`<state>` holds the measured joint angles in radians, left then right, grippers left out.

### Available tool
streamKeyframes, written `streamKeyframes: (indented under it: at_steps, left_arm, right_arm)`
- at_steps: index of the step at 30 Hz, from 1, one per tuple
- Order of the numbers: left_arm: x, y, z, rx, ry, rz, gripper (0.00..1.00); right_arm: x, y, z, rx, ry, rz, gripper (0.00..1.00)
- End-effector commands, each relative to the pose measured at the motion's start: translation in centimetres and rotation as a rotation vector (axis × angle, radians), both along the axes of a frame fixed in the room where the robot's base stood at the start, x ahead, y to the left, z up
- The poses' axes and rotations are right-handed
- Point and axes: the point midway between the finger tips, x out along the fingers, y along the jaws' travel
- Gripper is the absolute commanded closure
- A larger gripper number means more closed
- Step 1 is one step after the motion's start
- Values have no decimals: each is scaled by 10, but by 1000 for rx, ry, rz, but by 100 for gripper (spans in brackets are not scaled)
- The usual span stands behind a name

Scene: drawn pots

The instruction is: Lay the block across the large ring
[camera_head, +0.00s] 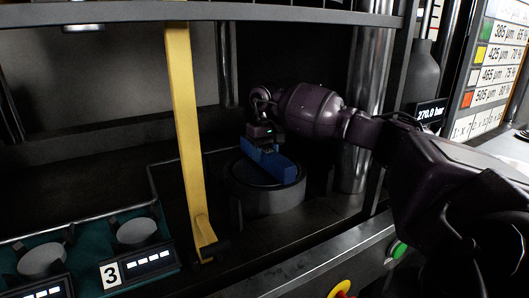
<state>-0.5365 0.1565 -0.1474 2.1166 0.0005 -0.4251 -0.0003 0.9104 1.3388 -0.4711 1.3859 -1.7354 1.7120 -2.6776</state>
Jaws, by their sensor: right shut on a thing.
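A blue block (270,162) lies over the top of the large round ring (270,202), a dark grey cylinder on the dark floor of the bay. My right gripper (264,142) is above the block and shut on it near its left part. The block runs slantwise, from upper left to lower right, and looks in contact with or very close to the ring's top; I cannot tell which. The ring's inside is dark and partly hidden by the block. My left gripper is not in view.
A yellow upright strap (184,130) stands left of the ring. A steel column (368,90) rises behind my right arm. A shelf edge (200,11) crosses the top. Two grey round pieces sit in a green tray (90,235) marked 3 at lower left. A metal ledge (310,262) runs along the front.

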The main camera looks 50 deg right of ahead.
Motion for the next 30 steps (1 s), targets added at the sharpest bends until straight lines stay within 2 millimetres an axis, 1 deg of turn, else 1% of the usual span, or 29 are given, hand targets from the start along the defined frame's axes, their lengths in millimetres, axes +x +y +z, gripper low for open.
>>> streamKeyframes:
  at_steps: [1,14,30]
  left_arm:
    - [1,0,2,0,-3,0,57]
    - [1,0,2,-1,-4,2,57]
    - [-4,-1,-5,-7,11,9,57]
  right_arm:
    - [0,0,5,0,-8,0,100]
    - [1,0,5,0,-8,0,100]
    - [1,0,-1,-1,-7,0,100]
